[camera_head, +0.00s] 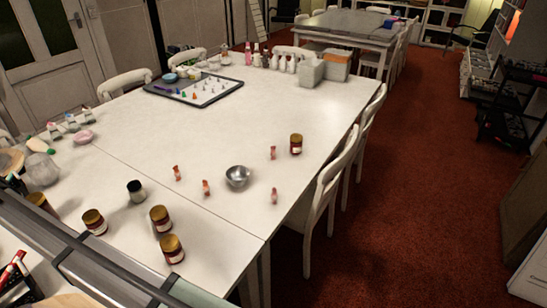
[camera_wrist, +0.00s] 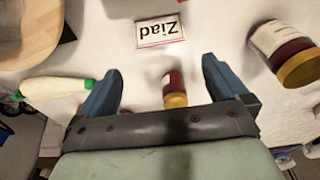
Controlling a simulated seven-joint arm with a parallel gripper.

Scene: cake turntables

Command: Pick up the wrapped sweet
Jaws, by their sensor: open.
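Several small red-orange wrapped sweets stand on the white table in the head view: one at the left (camera_head: 177,173), one left of the metal bowl (camera_head: 206,188), one behind the bowl (camera_head: 273,153), and one at its right (camera_head: 274,196). They are small and blurred there. My gripper (camera_wrist: 160,85) shows in the wrist view, open, with its two blue fingers spread and nothing held. I make out no sweet in the wrist view. I cannot make out my gripper in the head view.
Head view: a metal bowl (camera_head: 238,177), a jar (camera_head: 296,144), a game tray (camera_head: 194,88). The table's middle is clear.

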